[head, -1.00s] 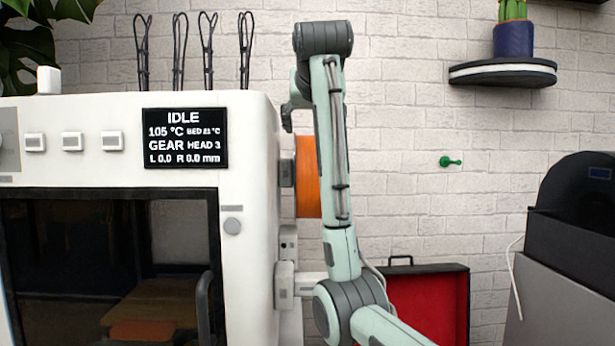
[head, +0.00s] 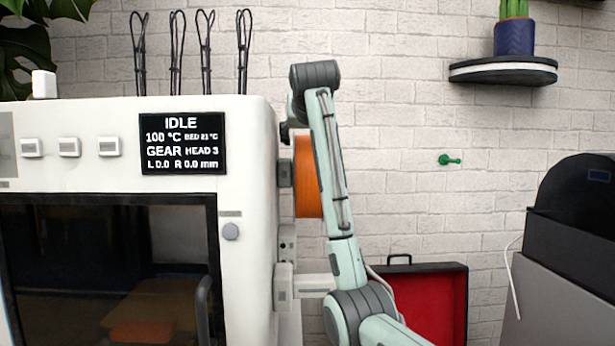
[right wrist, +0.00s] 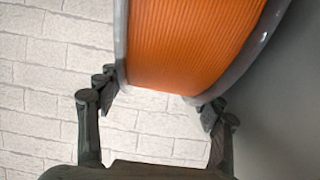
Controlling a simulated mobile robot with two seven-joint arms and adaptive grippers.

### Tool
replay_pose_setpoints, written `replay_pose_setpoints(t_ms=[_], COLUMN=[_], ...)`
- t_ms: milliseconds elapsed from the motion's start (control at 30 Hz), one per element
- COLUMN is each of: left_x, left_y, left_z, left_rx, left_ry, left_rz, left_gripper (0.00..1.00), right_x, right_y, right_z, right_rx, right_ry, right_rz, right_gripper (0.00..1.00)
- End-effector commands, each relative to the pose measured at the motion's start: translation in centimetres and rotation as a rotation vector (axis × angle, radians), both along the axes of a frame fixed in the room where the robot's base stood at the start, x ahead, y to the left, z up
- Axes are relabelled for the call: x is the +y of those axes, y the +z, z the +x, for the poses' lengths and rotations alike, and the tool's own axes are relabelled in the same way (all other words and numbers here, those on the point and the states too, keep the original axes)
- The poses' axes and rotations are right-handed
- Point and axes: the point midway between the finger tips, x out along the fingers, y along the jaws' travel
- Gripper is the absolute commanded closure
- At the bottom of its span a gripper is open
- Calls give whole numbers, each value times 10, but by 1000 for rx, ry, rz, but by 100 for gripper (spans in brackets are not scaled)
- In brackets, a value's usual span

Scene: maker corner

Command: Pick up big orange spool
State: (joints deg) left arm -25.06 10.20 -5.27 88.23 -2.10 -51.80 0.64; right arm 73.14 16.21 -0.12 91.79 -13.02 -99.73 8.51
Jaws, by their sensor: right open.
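The big orange spool (head: 308,178) hangs on the right side of the white printer, partly hidden behind my right arm in the head view. In the right wrist view its orange winding (right wrist: 190,42) fills the upper middle between two grey flanges. My right gripper (right wrist: 161,102) is open, with one finger by the left flange and the other by the right flange, at the spool's near edge. I cannot tell whether the fingers touch the flanges. In the head view only a dark bit of this gripper (head: 287,131) shows above the spool. My left gripper is out of view.
The white printer (head: 255,150) stands directly left of the spool. An open red case (head: 425,300) lies behind my arm. A dark machine (head: 575,210) stands at the right. A shelf (head: 503,72) with a blue pot is on the brick wall.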

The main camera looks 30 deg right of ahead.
Motion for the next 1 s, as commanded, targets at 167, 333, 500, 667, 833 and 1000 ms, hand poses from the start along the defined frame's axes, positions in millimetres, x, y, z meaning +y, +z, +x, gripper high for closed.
replay_pose_setpoints(t_ms=[167, 333, 500, 667, 833, 1000], left_x=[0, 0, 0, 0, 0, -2], left_y=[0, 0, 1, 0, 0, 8], left_z=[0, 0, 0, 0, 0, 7], left_rx=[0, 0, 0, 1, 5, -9], left_ry=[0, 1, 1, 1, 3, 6], left_rz=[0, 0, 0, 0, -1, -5], left_gripper=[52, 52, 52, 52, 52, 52], right_x=[0, 0, 0, 0, 0, -1], right_y=[0, 0, 5, 5, 7, 11], right_z=[0, 0, -1, -1, -1, -2], right_rx=[0, -1, -11, -11, -11, -11], right_ry=[0, 0, 0, 0, 1, 0], right_rz=[0, -1, -3, -3, -3, -3], right_gripper=[50, 71, 84, 84, 84, 84])
